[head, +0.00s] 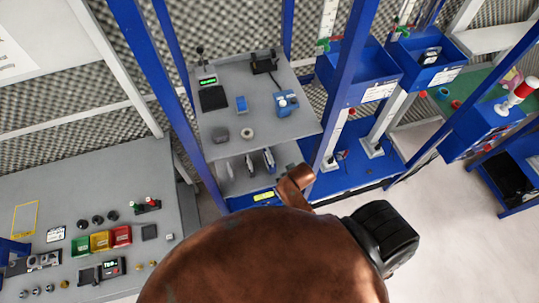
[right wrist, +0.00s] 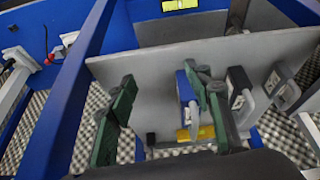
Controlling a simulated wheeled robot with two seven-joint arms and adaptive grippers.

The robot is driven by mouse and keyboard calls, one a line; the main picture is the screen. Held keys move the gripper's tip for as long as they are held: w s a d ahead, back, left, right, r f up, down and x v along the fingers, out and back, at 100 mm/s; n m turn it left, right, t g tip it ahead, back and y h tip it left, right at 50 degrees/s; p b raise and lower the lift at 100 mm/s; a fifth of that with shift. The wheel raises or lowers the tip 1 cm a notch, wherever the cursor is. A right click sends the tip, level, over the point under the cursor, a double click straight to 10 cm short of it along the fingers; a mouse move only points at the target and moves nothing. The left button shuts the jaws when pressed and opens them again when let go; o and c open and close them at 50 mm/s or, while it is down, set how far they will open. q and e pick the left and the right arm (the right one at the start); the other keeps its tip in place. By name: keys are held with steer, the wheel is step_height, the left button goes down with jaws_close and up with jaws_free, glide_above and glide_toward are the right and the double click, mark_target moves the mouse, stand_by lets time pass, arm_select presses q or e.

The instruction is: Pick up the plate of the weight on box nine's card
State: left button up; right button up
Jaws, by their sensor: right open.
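My right gripper (right wrist: 168,112) is open in the right wrist view, its two dark green fingers spread. A narrow blue-edged piece (right wrist: 187,98) with a pale face stands between the fingers; I cannot tell if they touch it. Two dark-framed pieces with pale faces, one (right wrist: 240,95) beside the right finger and one (right wrist: 282,85) further right, stand near it. I cannot tell which piece is a weight's plate. In the head view, blue boxes (head: 358,75) and (head: 427,60) carry white cards (head: 378,91) and (head: 445,76), too small to read. My left gripper is not in view.
A grey shelf (head: 225,142) holds small devices, with upright pieces (head: 268,160) below it. Blue posts (head: 345,85) stand close by. A grey bench (head: 35,200) with coloured bins is at left. A large brown shape hides the lower middle. Open floor (head: 450,225) is at right.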

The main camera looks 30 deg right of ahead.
mark_target(271, 159)
steer(key=shift+m+t, duration=0.6)
steer(key=w+r, duration=0.1)
steer(key=w, duration=0.2)
steer(key=w+a+r, duration=0.1)
steer(key=w, duration=0.2)
steer(key=w+a+r+p, duration=0.1)
steer(key=w, duration=0.2)
steer(key=shift+w+a+r, duration=0.15)
steer(key=shift+w+r, duration=0.2)
steer(key=shift+x, duration=1.15)
steer(key=x, duration=0.1)
steer(key=p+x, duration=0.1)
steer(key=x, duration=0.2)
steer(key=shift+w+d, duration=0.1)
steer(key=shift+d, duration=0.2)
steer(key=shift+w+f, duration=0.3)
steer(key=shift+f, duration=0.25)
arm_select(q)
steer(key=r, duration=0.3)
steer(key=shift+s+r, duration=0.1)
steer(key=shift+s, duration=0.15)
arm_select(e)
steer(key=shift+c, duration=0.2)
jaws_close()
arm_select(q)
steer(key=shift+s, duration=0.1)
